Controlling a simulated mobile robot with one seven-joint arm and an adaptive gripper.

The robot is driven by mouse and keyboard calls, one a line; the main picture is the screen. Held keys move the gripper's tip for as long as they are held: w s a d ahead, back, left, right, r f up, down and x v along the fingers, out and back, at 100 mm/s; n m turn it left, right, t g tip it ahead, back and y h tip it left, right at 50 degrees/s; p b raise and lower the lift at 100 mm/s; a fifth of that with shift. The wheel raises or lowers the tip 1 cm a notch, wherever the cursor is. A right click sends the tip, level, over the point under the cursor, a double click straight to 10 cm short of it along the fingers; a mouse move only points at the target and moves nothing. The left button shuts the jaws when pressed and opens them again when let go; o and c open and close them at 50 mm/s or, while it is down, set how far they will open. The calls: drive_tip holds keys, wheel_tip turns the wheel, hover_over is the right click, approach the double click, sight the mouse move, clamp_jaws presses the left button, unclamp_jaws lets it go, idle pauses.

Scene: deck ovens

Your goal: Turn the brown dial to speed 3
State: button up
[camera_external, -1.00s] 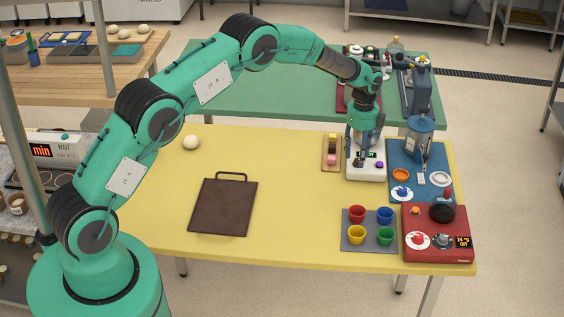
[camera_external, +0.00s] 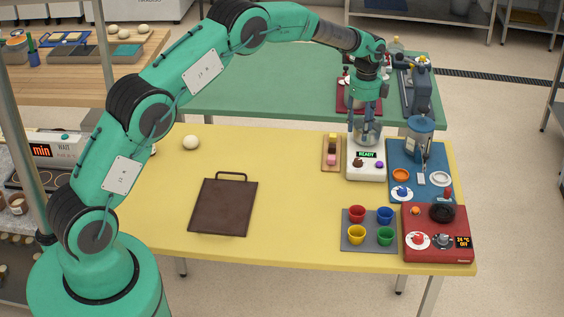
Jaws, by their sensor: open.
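The white machine (camera_external: 366,173) stands on the yellow table, with a silver bowl (camera_external: 368,135) at its back. Its small display (camera_external: 367,154) reads READY. The brown dial (camera_external: 358,163) is on its front face, at the left; its pointer setting is too small to read. A purple knob (camera_external: 379,164) sits to the right of the dial. My gripper (camera_external: 365,133) points down above the machine, in front of the bowl in this view. It is open and empty, higher than the dial and apart from it.
A wooden tray (camera_external: 332,152) with small coloured pieces stands close left of the machine. A blue mat (camera_external: 420,192) with a blue device (camera_external: 420,135) is close right. Coloured cups on a grey mat (camera_external: 368,244) and a red cooker (camera_external: 437,253) are in front. The table's middle-left holds a brown board (camera_external: 222,208).

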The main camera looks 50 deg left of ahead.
sight(358, 160)
idle(0.3)
drive_tip(key=shift+r+n+p, duration=0.3)
drive_tip(key=shift+n+p, duration=0.9)
drive_tip(key=shift+n, duration=1.65)
drive_tip(key=shift+r+n+p, duration=0.35)
drive_tip(key=shift+n+p, duration=0.85)
drive_tip(key=shift+n, duration=1.6)
drive_tip(key=shift+r+n+p, duration=0.3)
drive_tip(key=shift+n+p, duration=0.9)
drive_tip(key=shift+n, duration=1.65)
drive_tip(key=shift+f, duration=0.2)
wheel_tip(358, 160, down, 14)
drive_tip(key=shift+r, duration=0.25)
clamp_jaws()
